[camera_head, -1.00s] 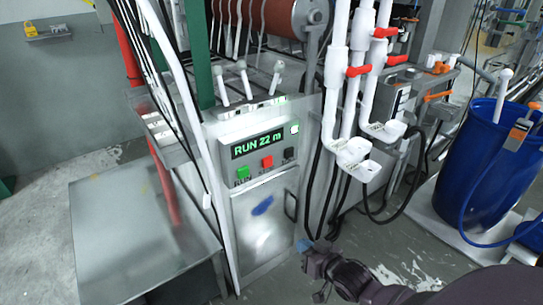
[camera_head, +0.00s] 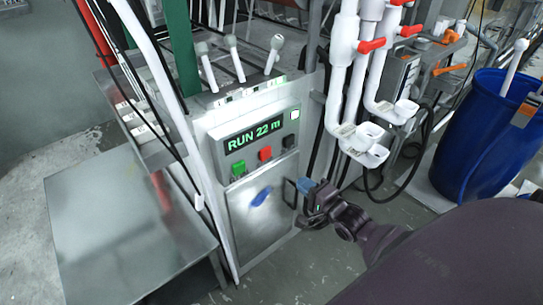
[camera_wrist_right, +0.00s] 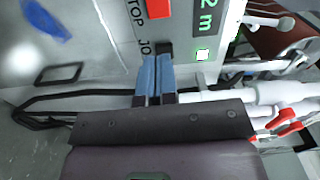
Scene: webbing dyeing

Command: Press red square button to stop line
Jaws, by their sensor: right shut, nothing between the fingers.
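The red square button (camera_head: 265,153) sits on the control panel (camera_head: 218,133) between a green button (camera_head: 238,168) and a black button (camera_head: 289,141). The display above them reads "RUN 22 m". In the right wrist view the red button (camera_wrist_right: 158,8) is at the top, beside the word "STOP". My right gripper (camera_head: 305,186) is shut and empty, in front of the cabinet, lower and to the right of the red button. In the right wrist view its blue fingertips (camera_wrist_right: 155,60) point toward the black button (camera_wrist_right: 164,48); contact cannot be told. My left gripper is not in view.
White pipes with red valve handles (camera_head: 371,45) and white cups hang right of the panel. Levers (camera_head: 232,55) stand above it. A metal table (camera_head: 125,230) is at left, a blue barrel (camera_head: 490,130) at right. A cabinet handle (camera_head: 290,193) is close to my gripper.

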